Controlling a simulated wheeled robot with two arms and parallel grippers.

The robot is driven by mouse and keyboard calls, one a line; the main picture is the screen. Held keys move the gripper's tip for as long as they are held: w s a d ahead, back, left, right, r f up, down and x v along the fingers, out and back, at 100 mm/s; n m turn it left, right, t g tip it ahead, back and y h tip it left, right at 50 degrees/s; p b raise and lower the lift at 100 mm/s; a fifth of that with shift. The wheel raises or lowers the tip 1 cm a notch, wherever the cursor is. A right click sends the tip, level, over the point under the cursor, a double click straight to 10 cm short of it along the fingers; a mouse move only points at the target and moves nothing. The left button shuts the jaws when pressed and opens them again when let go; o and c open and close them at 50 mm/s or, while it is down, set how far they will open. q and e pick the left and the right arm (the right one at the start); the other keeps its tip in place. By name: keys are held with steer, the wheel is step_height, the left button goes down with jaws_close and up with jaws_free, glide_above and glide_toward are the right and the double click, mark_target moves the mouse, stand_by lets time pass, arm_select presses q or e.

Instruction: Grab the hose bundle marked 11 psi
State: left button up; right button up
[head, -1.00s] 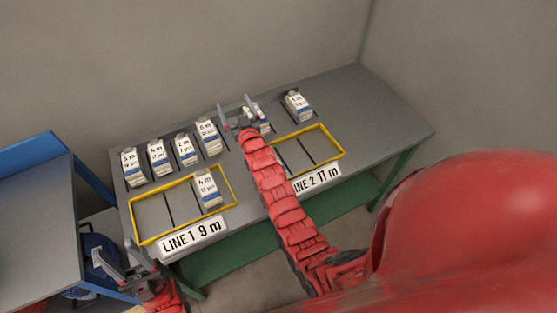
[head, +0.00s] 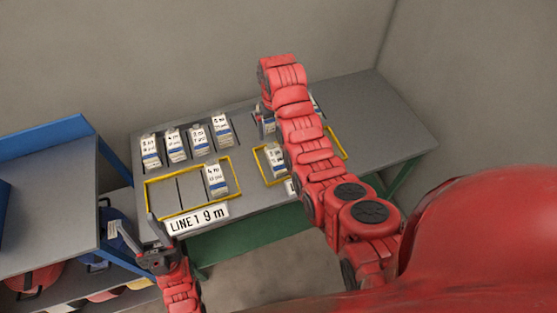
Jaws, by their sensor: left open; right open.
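Several white hose bundles with blue bands and printed labels stand on the grey table. A row of them (head: 198,137) is at the back left, one (head: 216,180) is in the yellow LINE 1 frame (head: 207,207) and one (head: 276,157) is in the yellow LINE 2 frame (head: 258,163). Two more (head: 317,104) are partly behind my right arm. The psi figures are too small to read, so I cannot tell which is 11 psi. My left gripper (head: 147,241) is open and empty, by the table's front left. My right gripper is hidden behind its arm, over the table's back.
The table's right end (head: 385,120) is clear. A blue-edged bench (head: 45,190) stands to the left, with red items (head: 32,278) on a shelf below. A wall closes off the back. The LINE 1 frame has two empty compartments.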

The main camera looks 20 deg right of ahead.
steer(key=b, duration=0.7)
glide_above(277, 157)
steer(key=f, duration=0.8)
steer(key=shift+s+a+f, duration=0.15)
steer(key=shift+a, duration=0.25)
step_height(277, 157, down, 2)
steer(key=shift+f+p, duration=0.1)
steer(key=shift+p, duration=1.1)
steer(key=shift+f, duration=0.6)
steer(key=shift+d+f+p, duration=0.15)
steer(key=shift+f+p, duration=0.5)
steer(key=shift+p, duration=0.15)
steer(key=shift+d+f, duration=0.1)
steer(key=shift+f, duration=0.9)
steer(key=shift+w+f, duration=0.2)
steer(key=shift+f, duration=0.85)
